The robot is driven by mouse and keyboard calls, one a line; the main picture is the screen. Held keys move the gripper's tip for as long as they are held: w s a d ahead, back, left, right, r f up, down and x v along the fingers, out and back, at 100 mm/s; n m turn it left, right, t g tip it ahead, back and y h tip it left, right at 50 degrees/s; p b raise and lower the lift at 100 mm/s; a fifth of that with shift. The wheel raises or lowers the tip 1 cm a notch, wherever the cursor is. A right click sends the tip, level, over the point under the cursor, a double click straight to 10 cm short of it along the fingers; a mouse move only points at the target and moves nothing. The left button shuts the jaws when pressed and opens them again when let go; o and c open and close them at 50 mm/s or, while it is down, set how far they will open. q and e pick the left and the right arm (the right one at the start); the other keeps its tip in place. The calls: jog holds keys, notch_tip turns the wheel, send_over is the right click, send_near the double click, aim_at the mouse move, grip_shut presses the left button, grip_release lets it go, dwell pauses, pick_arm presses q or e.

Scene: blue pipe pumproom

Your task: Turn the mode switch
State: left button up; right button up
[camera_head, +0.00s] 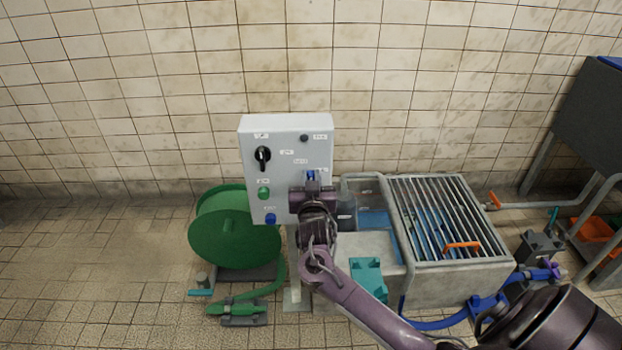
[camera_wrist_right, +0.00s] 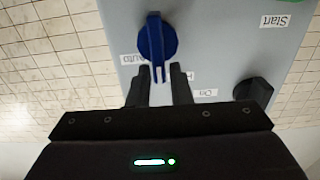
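The mode switch (camera_head: 310,175) is a blue knob on the right part of the grey control box (camera_head: 285,128). In the right wrist view the blue mode switch (camera_wrist_right: 155,36) carries a white mark at its lower end, between an "Auto" label and a partly hidden label. My right gripper (camera_head: 311,187) is in front of the box at the switch, covering part of it. In the wrist view the right gripper (camera_wrist_right: 161,70) is open, with its fingertips either side of the marked end; I cannot tell whether they touch it. My left gripper is not in view.
The box also has a black rotary switch (camera_head: 262,157), a green button (camera_head: 264,193) and a blue button (camera_head: 270,218). A green hose reel (camera_head: 232,240) stands below left. A concrete tank with a metal grate (camera_head: 440,215) stands right. The tiled wall is behind.

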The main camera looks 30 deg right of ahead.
grip_shut()
jog(key=shift+d+m, duration=0.1)
jog(key=shift+m, duration=0.3)
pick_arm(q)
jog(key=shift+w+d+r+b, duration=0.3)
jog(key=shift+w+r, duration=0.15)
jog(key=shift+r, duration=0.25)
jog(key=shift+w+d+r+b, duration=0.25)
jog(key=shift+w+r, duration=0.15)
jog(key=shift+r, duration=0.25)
pick_arm(e)
jog(key=shift+s+d+f+m, duration=0.2)
jog(key=shift+d+f+m, duration=0.1)
jog(key=shift+m, duration=1.6)
jog(key=shift+s+d+f+m, duration=0.2)
jog(key=shift+d+m, duration=0.15)
jog(key=shift+m, duration=1.55)
jog(key=shift+s+d+f+m, duration=0.2)
jog(key=shift+d+f+m, duration=0.1)
jog(key=shift+m, duration=1.6)
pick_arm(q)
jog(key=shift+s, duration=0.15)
pick_arm(e)
jog(key=shift+o, duration=1.8)
grip_release()
